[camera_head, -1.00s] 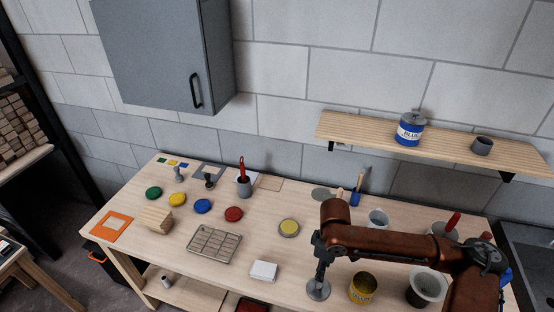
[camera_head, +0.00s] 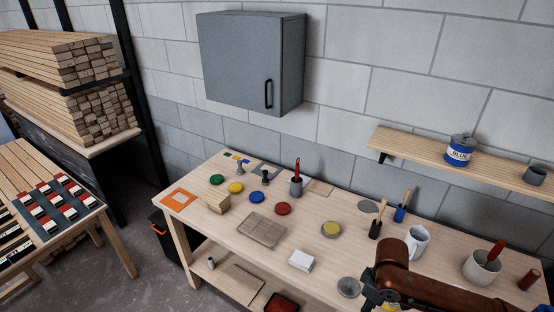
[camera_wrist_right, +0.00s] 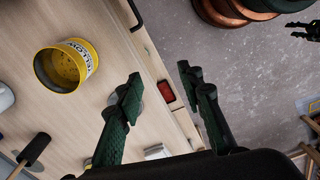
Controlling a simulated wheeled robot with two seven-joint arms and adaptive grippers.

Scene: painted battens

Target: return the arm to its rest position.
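My right arm (camera_head: 425,287) comes in at the lower right of the head view, over the front of the workbench. In the right wrist view its gripper (camera_wrist_right: 160,88) is open, with nothing between the fingers. A round grey disc (camera_head: 348,287) lies on the bench just left of this gripper in the head view. A yellow tin (camera_wrist_right: 60,68) stands open on the bench, left of the gripper in the wrist view. What looks like my left gripper (camera_wrist_right: 305,31) shows small and dark at the wrist view's upper right edge. The head view does not show it.
A wall shelf (camera_head: 420,156) carries a blue-labelled tin (camera_head: 459,151). A grey cabinet (camera_head: 240,65) hangs above. Open floor (camera_wrist_right: 240,70) lies before the bench.

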